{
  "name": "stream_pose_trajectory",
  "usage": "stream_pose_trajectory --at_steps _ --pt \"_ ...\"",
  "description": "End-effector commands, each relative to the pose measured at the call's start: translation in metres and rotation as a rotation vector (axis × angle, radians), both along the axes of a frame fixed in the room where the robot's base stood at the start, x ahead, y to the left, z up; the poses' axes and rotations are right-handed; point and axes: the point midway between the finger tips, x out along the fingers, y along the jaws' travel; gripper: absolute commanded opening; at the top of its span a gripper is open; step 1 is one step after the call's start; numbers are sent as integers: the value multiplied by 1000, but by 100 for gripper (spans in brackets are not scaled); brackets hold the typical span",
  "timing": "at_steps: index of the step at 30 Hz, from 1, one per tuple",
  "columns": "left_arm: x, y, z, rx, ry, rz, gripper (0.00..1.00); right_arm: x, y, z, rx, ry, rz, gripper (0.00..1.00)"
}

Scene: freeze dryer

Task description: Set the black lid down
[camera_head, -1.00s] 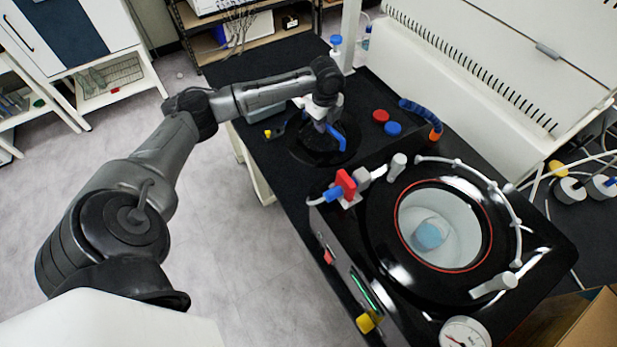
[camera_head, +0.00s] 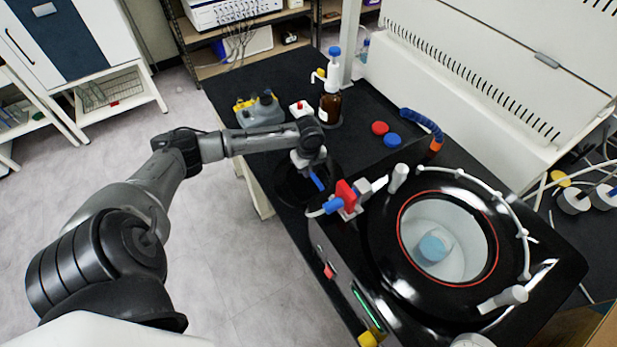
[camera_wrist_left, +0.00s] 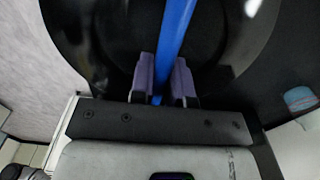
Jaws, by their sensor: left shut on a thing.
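The black lid (camera_head: 292,190) is a round dark disc with a blue handle (camera_head: 317,180). It is at the bench's left edge, beside the freeze dryer (camera_head: 375,240). My left gripper (camera_head: 308,160) is above the lid, shut on the blue handle. In the left wrist view the purple fingertips (camera_wrist_left: 163,85) clasp the blue handle (camera_wrist_left: 175,35), with the glossy lid (camera_wrist_left: 100,40) behind. I cannot tell whether the lid touches the black bench. The arm hides part of it. My right gripper is not in view.
The dryer's round chamber (camera_head: 465,235) is open, with a pale blue thing inside. A red valve (camera_head: 346,195) stands close to the lid's right.

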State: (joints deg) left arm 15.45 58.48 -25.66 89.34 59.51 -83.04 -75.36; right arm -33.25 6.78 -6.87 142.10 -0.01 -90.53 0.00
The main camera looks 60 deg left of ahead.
Motion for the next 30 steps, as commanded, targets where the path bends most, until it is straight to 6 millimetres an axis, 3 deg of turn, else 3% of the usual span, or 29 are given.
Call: stream_pose_trajectory --at_steps 12,25,26,30 --pt "1 0 -37 0 -2 1 0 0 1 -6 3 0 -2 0" --pt "1 0 -42 1 -3 0 0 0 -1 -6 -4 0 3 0" --pt "0 0 -42 0 -1 0 19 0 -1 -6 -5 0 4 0" --pt "0 0 -42 1 -1 0 33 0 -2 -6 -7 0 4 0"
